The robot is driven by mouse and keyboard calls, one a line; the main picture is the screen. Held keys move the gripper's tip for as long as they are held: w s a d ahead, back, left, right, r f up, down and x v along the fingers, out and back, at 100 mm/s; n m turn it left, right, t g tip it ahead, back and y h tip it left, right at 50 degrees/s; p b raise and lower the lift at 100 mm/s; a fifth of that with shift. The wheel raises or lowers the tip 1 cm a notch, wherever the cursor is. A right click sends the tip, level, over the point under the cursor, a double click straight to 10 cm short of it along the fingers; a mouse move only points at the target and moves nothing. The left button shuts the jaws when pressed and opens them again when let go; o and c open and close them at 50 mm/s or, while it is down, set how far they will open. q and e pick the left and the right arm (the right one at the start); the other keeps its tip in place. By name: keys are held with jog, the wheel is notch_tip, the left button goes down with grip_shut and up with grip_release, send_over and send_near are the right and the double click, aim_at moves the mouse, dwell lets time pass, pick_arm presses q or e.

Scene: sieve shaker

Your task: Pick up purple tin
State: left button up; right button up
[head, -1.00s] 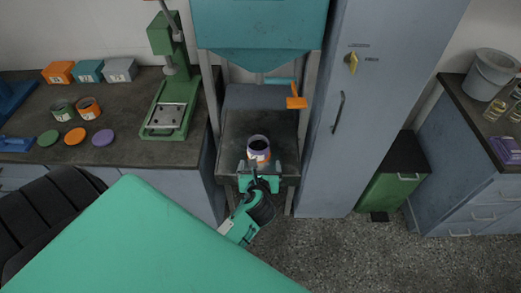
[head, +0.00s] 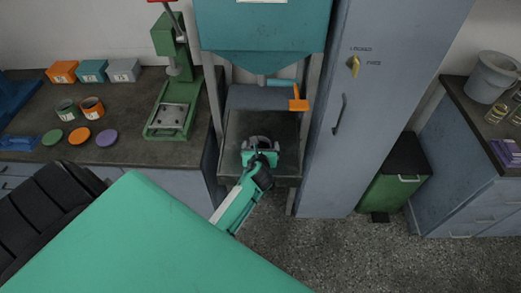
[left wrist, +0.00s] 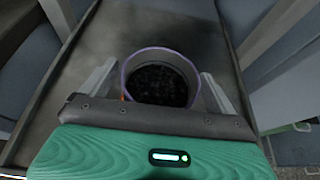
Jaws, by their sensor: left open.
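The purple tin (left wrist: 160,52) is an open, round tin with a purple rim and dark, grainy contents. In the left wrist view it stands between the two fingers of my left gripper (left wrist: 157,88), with a finger on either side. The gripper is open; contact with the tin's walls cannot be told. In the head view my left gripper (head: 261,147) is at the shelf under the teal hopper and largely hides the tin. A bit of orange label shows at the tin's left side in the wrist view. My right gripper is not in view.
The hopper (head: 262,38) hangs above the shelf (head: 232,130), with an orange-handled lever (head: 298,104) at right. Frame posts flank the shelf. A grey locker (head: 335,160) stands to the right. On the left bench are a green press (head: 168,125), tins, lids and boxes.

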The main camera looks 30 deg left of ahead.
pick_arm(q)
jog(key=shift+c, duration=0.2)
jog(key=c, duration=1.2)
